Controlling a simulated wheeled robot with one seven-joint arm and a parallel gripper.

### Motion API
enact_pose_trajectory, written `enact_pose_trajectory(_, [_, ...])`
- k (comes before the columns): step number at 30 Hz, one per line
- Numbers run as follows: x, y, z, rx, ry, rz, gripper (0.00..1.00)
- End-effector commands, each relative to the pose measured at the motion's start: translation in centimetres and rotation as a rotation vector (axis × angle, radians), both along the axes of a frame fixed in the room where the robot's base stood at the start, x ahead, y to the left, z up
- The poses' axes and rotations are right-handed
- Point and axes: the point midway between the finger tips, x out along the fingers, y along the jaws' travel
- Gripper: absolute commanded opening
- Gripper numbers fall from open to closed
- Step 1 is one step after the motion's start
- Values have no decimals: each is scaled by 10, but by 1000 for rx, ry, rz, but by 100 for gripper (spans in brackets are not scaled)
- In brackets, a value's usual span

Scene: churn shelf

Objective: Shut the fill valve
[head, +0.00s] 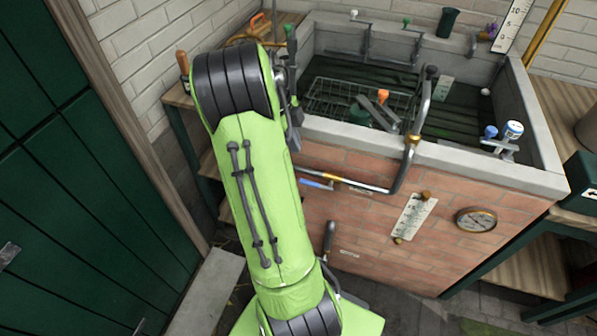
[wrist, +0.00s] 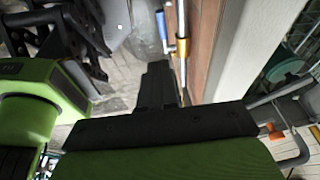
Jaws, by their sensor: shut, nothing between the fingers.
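The likely fill valve is a blue-handled lever (head: 316,184) on a grey and brass pipe (head: 353,183) along the front of the brick trough. The pipe bends up over the trough rim. The blue handle lies roughly parallel to the pipe. In the wrist view the blue handle (wrist: 162,30) stands beside the brass part of the pipe (wrist: 182,50), just beyond my fingertips. My gripper (wrist: 160,72) is shut and empty, its black fingers pointing toward the pipe and handle. Contact cannot be made out. In the head view my green arm hides my gripper.
The brick trough (head: 549,174) has a pale stone rim and holds a wire rack (head: 345,97), orange-topped tool and other fittings. A round gauge (head: 476,220) and a label plate (head: 413,216) are on its front. A green door (head: 60,200) stands left. Floor shows in front.

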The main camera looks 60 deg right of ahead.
Motion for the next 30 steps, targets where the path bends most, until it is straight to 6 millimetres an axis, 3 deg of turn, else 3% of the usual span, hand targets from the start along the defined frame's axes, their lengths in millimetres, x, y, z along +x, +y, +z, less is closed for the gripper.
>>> enact_pose_trajectory(5, [-6, -1, -21, 4, 3, 1, 0])
enact_pose_trajectory(19, [-27, -14, -118, 4, 2, 4, 0])
enact_pose_trajectory(24, [-26, -18, -134, 3, 1, 3, 0])
enact_pose_trajectory(30, [-25, -18, -135, 1, -1, 4, 0])
